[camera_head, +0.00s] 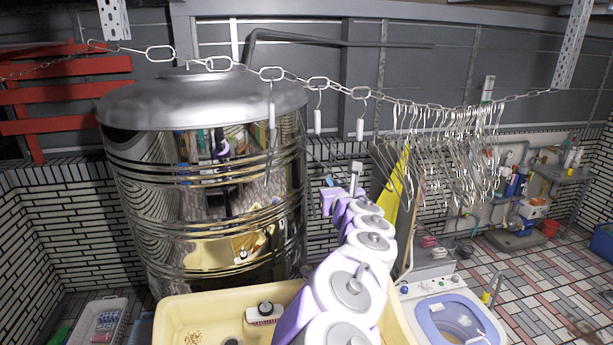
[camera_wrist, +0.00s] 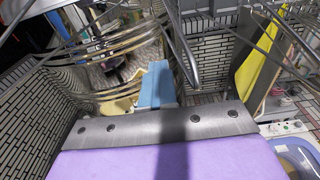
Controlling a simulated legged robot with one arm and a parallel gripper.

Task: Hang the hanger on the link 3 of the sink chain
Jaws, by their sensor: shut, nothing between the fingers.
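The sink chain (camera_head: 217,63) runs across the top of the head view, with several large oval links at its left. A thin wire hanger (camera_head: 268,160), seen nearly edge-on, hangs from the third large link from the left (camera_head: 271,74), in front of the tank. My gripper (camera_head: 340,190) is below the chain, right of this hanger and apart from it. It is shut and empty. In the wrist view, a metal wire (camera_wrist: 181,50) passes close in front of my gripper. Which hanger it belongs to, I cannot tell.
Several wire hangers (camera_head: 450,150) crowd the chain at the right. White tags (camera_head: 318,122) hang from other links. A large shiny metal tank (camera_head: 200,200) stands behind at the left. A yellow basin (camera_head: 180,310) and a washing machine (camera_head: 450,315) stand below.

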